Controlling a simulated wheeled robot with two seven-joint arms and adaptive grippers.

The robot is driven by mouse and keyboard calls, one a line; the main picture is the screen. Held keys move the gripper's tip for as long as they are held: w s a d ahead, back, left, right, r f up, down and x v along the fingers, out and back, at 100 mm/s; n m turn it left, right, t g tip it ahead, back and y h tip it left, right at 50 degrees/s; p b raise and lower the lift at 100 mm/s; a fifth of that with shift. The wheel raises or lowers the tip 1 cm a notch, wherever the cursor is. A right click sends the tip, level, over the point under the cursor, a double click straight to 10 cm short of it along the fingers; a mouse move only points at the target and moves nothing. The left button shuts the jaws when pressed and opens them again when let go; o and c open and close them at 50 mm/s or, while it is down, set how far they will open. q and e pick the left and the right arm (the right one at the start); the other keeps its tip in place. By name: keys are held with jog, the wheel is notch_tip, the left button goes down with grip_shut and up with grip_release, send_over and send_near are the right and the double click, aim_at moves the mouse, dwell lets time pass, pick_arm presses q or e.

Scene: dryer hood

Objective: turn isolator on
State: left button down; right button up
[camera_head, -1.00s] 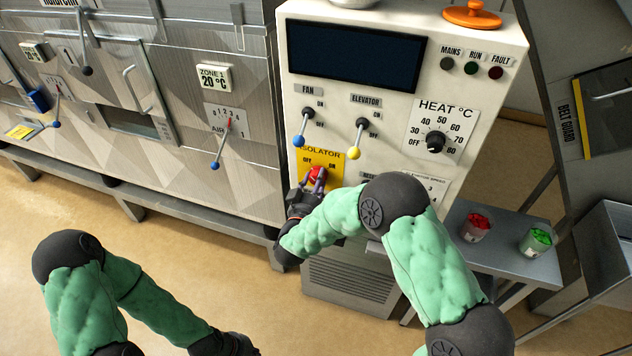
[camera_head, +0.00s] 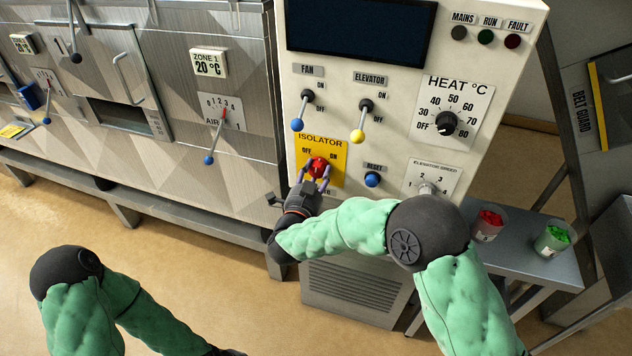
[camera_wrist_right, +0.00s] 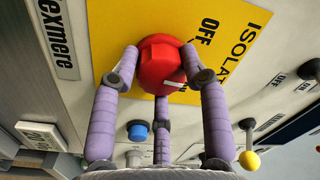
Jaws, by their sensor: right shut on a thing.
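The isolator is a red rotary knob (camera_head: 318,166) on a yellow plate (camera_head: 334,148) marked OFF at left and ON at right, low on the white control panel. My right gripper (camera_head: 314,178) is at the knob from below, its purple fingers shut around it. In the right wrist view the red knob (camera_wrist_right: 160,62) sits between the fingers of the gripper (camera_wrist_right: 160,85), with a white mark on its side. The knob's exact setting is hard to tell. My left arm shows at the lower left; its gripper (camera_head: 228,352) is mostly cut off by the bottom edge.
Nearby on the panel are a blue reset button (camera_head: 372,179), the blue-tipped fan lever (camera_head: 302,112), the yellow-tipped elevator lever (camera_head: 362,120) and the heat dial (camera_head: 446,123). A side table holds cups of red (camera_head: 488,225) and green pieces (camera_head: 552,240).

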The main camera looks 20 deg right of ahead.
jog(key=m+b, duration=0.4)
jog(key=shift+a+f+m+b, duration=0.1)
jog(key=shift+f+m+b, duration=0.2)
jog(key=shift+m+b, duration=0.1)
jog(key=shift+r+m+h+b, duration=0.15)
jog(key=shift+m+h+b, duration=0.15)
jog(key=shift+m+b, duration=1.1)
jog(key=shift+m, duration=0.4)
jog(key=o, duration=1.2)
jog(key=shift+r, duration=0.1)
jog(key=shift+c, duration=0.2)
jog(key=v, duration=1.2)
jog(key=shift+w, duration=0.1)
